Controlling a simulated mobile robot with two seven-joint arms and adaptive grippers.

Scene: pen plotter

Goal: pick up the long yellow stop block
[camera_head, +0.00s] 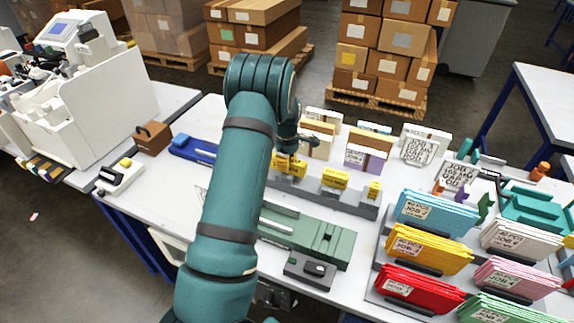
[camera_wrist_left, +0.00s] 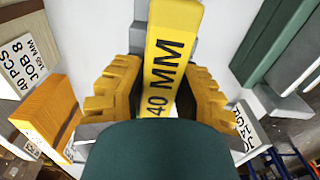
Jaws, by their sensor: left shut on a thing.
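The long yellow stop block (camera_head: 290,168) is at the left end of the grey stepped holder (camera_head: 352,206). In the left wrist view the block (camera_wrist_left: 170,40) is marked 40 MM and lies between my finger pads. My left gripper (camera_head: 289,155) is over it from above, partly hidden by my arm. The wrist view shows the left gripper (camera_wrist_left: 160,75) shut on the block. I cannot tell whether the block is clear of the holder. Two shorter yellow blocks, a middle one (camera_head: 335,178) and a small one (camera_head: 374,188), sit further right. My right gripper is not in view.
A green plotter-like bed (camera_head: 315,237) lies in front of the holder. A blue tool (camera_head: 193,149) lies to the left. Label boxes (camera_head: 366,158) stand behind, and coloured card stacks (camera_head: 430,243) fill the right side. Bare table shows left of my arm.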

